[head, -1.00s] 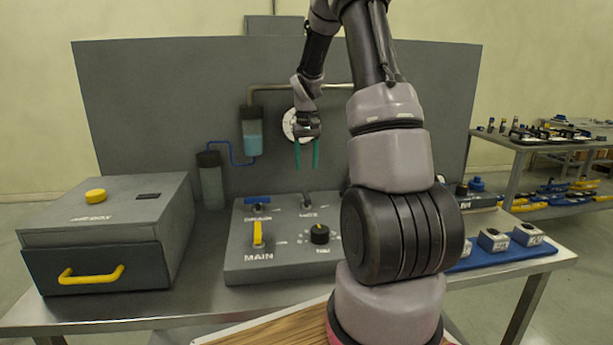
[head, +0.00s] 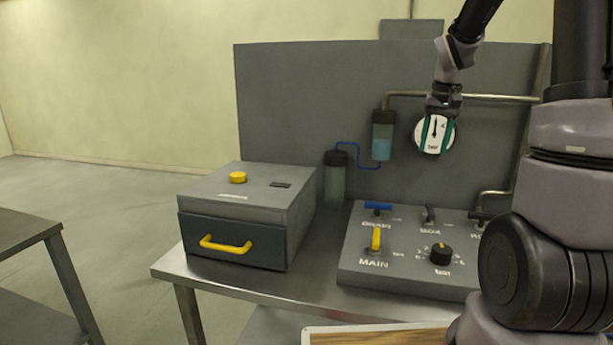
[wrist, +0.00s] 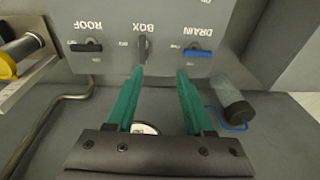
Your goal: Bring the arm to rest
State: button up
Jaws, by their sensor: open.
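My gripper (head: 434,148) hangs fingers down, in front of the round white gauge (head: 435,134) on the grey back panel. Its two green fingers are apart with nothing between them. In the wrist view my gripper (wrist: 162,75) points toward the control plate (wrist: 115,55), clear of its handles. My arm (head: 463,50) comes down to it from the top of the head view.
The control plate (head: 360,275) carries a blue DRAIN handle (head: 377,206), a yellow MAIN lever (head: 376,239) and a black knob (head: 441,253). Left of it is a grey box (head: 245,205) with a closed yellow-handled drawer. Pipes and a liquid-filled cylinder (head: 382,148) are near my gripper.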

jog(key=s+a+r+t, duration=0.1)
jog(key=s+a+r, duration=0.2)
jog(key=s, duration=0.4)
jog(key=s+a+r+t+y, duration=0.1)
jog(key=s+a+r+t, duration=0.1)
jog(key=s, duration=0.5)
jog(key=s+a+r+t, duration=0.2)
jog(key=s+a+r, duration=0.3)
jog(key=s, duration=0.2)
jog(key=shift+s+r+m+y, duration=0.3)
jog(key=shift+s+m+y, duration=0.1)
jog(key=shift+a, duration=0.1)
jog(key=shift+c, duration=0.2)
